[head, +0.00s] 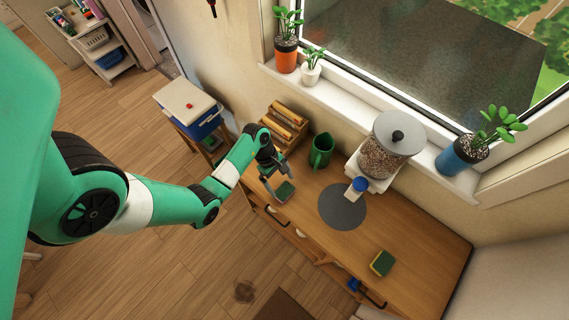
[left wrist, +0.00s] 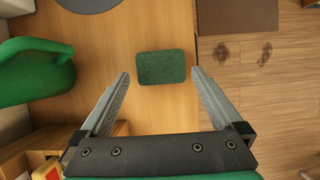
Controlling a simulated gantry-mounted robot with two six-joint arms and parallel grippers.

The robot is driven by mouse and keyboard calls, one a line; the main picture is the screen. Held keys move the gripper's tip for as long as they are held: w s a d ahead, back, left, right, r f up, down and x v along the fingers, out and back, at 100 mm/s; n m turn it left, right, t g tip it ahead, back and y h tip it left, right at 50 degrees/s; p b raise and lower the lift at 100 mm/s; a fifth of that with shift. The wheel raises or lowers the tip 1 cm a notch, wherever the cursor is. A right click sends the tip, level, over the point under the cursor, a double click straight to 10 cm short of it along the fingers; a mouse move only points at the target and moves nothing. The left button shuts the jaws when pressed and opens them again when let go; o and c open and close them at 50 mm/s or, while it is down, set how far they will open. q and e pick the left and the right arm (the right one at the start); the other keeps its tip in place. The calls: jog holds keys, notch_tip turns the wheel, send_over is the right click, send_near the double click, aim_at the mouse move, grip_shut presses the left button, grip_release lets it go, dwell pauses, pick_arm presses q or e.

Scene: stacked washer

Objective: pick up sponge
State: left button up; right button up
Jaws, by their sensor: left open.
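A dark green sponge (head: 285,191) lies flat on the wooden counter near its left front edge. My left gripper (head: 277,192) is open and just above or at this sponge. In the left wrist view the sponge (left wrist: 161,67) sits between and slightly beyond the two spread fingertips of my gripper (left wrist: 160,74), with a gap on each side. I cannot tell the exact height of the fingers over it. A second sponge, green and yellow (head: 382,263), lies farther right on the counter. My right gripper is not in view.
A green pitcher (head: 321,150) stands close behind the left gripper; it shows at left in the wrist view (left wrist: 35,72). A wooden rack (head: 284,124), a round grey mat (head: 342,206) and a dispenser (head: 388,150) are on the counter. The counter's front edge is near the sponge.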

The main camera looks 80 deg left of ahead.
aim_at(284, 191)
pick_arm(q)
jog(key=b+x, duration=0.1)
jog(key=x, duration=0.4)
jog(key=shift+d+f, duration=0.1)
jog(key=shift+f, duration=0.05)
jog(key=c, duration=1)
